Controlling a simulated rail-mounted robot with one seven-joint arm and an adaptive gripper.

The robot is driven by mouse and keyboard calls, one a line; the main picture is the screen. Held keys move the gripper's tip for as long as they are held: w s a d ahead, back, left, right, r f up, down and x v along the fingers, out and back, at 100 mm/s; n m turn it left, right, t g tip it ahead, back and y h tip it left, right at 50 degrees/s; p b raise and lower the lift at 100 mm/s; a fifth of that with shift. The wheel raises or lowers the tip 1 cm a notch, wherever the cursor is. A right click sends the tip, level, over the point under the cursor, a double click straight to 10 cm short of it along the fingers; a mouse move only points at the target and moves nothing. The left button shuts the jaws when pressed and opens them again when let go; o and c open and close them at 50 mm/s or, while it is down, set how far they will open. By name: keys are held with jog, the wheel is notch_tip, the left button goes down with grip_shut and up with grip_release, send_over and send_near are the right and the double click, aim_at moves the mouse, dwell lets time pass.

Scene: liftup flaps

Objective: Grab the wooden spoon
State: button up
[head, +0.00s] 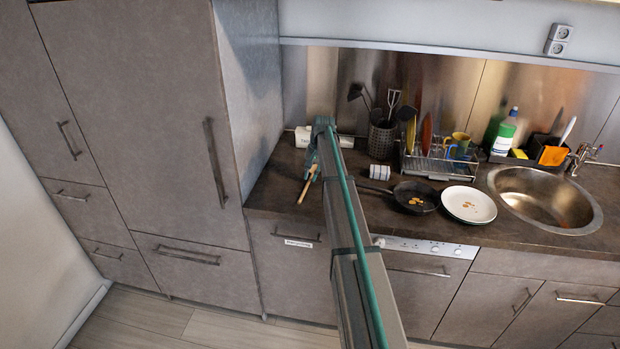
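A light wooden stick, which looks like the handle of the wooden spoon (304,190), shows at the left end of the dark worktop (275,198). Its lower end points toward the front edge. My gripper (312,172) is at its upper end and covers that part, so the spoon's head is hidden. My arm reaches in from the bottom of the head view. The fingers are small and partly hidden by my arm. I cannot tell whether they are closed on the spoon or only above it.
A utensil holder (382,140), a dish rack (440,167), a black pan (415,197) and a white plate (468,205) stand to the right. A small striped cup (380,172) is nearer. A tall cabinet (245,80) borders the worktop on the left.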

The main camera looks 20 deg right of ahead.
jog(key=shift+w+a+f, duration=0.1)
jog(key=shift+w+f, duration=0.05)
jog(key=shift+f, duration=0.75)
grip_shut()
jog(key=shift+r, duration=0.1)
